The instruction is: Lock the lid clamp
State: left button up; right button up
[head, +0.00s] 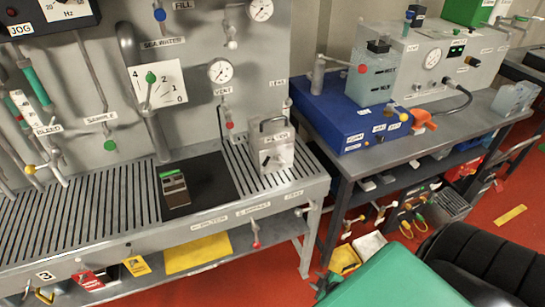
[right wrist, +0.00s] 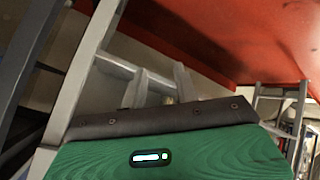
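A blue unit (head: 345,112) stands on the grey bench at the centre right. A grey block (head: 375,82) with dark windows stands on its back part, and a lever with a red knob (head: 362,68) reaches across to the block. A yellow knob (head: 404,117) and an orange part (head: 423,119) are at its right end. The small labels are too blurred to tell which part is the lid clamp. My left gripper is not in view.
A slatted grey bench (head: 90,220) with gauges and valves fills the left. A black mat (head: 215,185) holds a small device (head: 173,187). A grey cabinet (head: 440,55) stands behind the blue unit. Red floor is open at the right.

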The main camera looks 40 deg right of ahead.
jog(key=w+d+r+n+t+p, duration=0.15)
jog(key=w+r, duration=0.25)
jog(key=r, duration=0.4)
jog(key=w+d+r+n+t, duration=0.1)
jog(key=w+d+r+t, duration=0.1)
jog(key=w+r, duration=0.5)
jog(key=n+t+y+p, duration=0.2)
jog(key=n+t+y, duration=0.2)
jog(key=n+t, duration=0.1)
send_near(272, 162)
jog(key=w+p, duration=0.1)
jog(key=w, duration=0.2)
jog(key=w+a+p, duration=0.1)
jog(key=w, duration=0.2)
jog(key=w+p, duration=0.1)
jog(key=w, duration=0.3)
jog(key=shift+w+a+f, duration=0.1)
jog(key=shift+a+f, duration=0.05)
jog(key=shift+a, duration=0.1)
jog(key=shift+c, duration=0.2)
grip_shut()
